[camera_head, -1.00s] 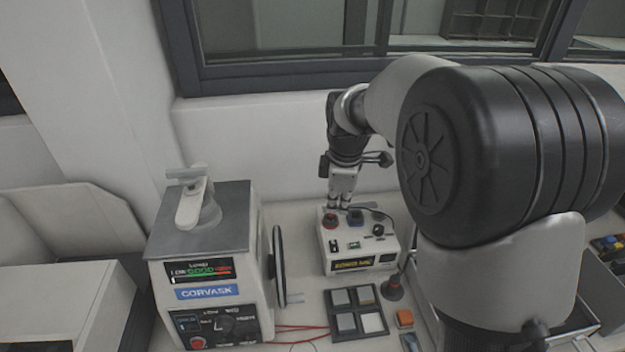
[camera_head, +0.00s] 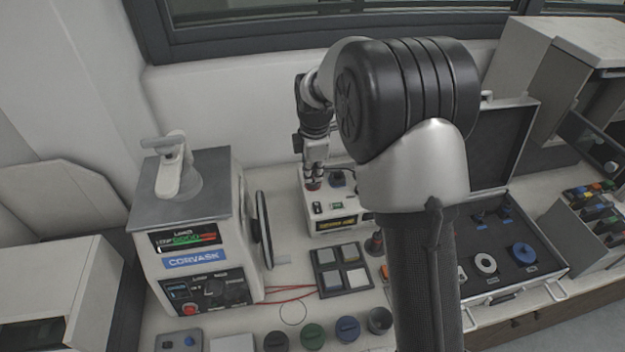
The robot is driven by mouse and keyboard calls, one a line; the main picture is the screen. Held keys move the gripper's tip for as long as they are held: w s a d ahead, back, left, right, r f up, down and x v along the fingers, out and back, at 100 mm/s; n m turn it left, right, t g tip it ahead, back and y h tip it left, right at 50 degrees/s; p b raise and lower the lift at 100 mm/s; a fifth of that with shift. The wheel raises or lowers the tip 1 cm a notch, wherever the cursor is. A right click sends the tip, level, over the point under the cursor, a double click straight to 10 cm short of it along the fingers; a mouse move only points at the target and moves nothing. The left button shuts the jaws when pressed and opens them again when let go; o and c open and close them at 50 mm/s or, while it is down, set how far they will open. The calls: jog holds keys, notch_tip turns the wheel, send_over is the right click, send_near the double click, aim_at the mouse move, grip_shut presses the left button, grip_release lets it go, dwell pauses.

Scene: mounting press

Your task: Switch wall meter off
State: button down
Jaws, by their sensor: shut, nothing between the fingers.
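No thing in view is clearly marked as a wall meter. A small white box (camera_head: 341,225) with a black and yellow front label stands on the bench against the back wall. My arm hides the box's right side.
A large grey and white Corvask machine (camera_head: 194,237) with a lever and dial stands left of the box. A tray of square pads (camera_head: 327,283) lies in front. Several round pots (camera_head: 312,335) line the front. An open black case (camera_head: 499,248) lies at the right.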

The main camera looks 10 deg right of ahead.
aim_at(312, 210)
jog(key=f, duration=0.4)
jog(key=w+f+b, duration=0.1)
jog(key=f, duration=0.3)
jog(key=f+b, duration=0.1)
jog(key=f, duration=0.3)
jog(key=shift+w, duration=0.25)
jog(key=shift+w+f+b, duration=0.15)
jog(key=shift+f+b, duration=0.15)
jog(key=shift+f, duration=0.05)
jog(key=shift+s, duration=0.2)
jog(key=shift+s+r, duration=0.1)
jog(key=shift+s, duration=0.55)
